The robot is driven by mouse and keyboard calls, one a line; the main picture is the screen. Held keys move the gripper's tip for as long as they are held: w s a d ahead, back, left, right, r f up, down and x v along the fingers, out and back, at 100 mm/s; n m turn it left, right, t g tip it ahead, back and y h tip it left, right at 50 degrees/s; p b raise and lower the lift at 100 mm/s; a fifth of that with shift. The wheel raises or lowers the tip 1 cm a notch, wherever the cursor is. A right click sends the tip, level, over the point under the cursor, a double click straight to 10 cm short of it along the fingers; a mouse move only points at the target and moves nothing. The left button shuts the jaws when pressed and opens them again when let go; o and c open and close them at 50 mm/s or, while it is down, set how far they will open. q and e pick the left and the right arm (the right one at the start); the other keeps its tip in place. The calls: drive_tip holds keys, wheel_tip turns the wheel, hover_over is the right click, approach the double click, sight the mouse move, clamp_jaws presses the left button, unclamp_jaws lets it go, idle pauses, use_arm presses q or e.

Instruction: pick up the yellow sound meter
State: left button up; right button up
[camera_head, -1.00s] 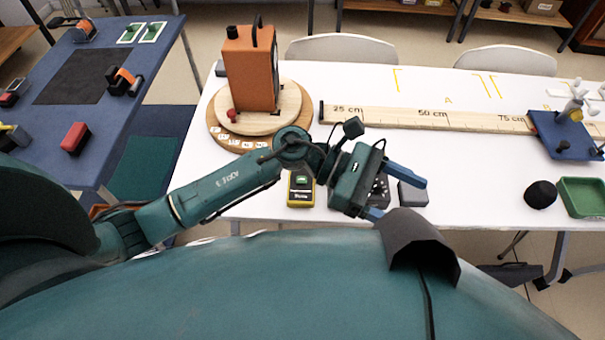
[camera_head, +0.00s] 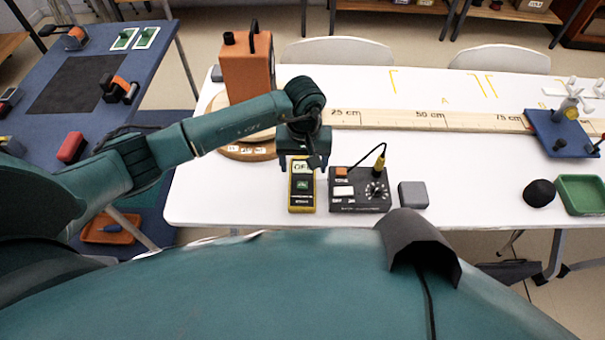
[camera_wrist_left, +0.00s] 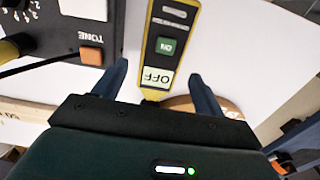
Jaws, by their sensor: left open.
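The yellow sound meter (camera_head: 302,190) lies on the white table near its front edge, with a dark face and light labels. In the left wrist view the sound meter (camera_wrist_left: 168,42) shows a green ON label and a pale OFF label. My left gripper (camera_head: 302,163) is over the meter's far end, pointing down. In the left wrist view my left gripper (camera_wrist_left: 158,82) is open, its blue fingers on either side of the meter's end, with gaps between. I cannot tell its exact height above the meter. My right gripper is not in view.
A black tone box (camera_head: 358,192) with a knob and cable stands close right of the meter. A grey block (camera_head: 412,195) is beyond it. An orange speaker (camera_head: 246,68) stands behind on a round wooden base. A wooden ruler board (camera_head: 400,119) crosses the table.

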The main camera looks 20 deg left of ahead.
sight(302, 177)
use_arm(q)
drive_tip(key=shift+w+a+f+p, duration=0.1)
drive_tip(key=shift+f+p, duration=0.2)
drive_tip(key=shift+f, duration=1.1)
drive_tip(key=shift+w+a+f+p, duration=0.1)
drive_tip(key=shift+f+p, duration=0.15)
drive_tip(key=shift+f, duration=1.1)
drive_tip(key=shift+c, duration=0.3)
drive_tip(key=c, duration=0.8)
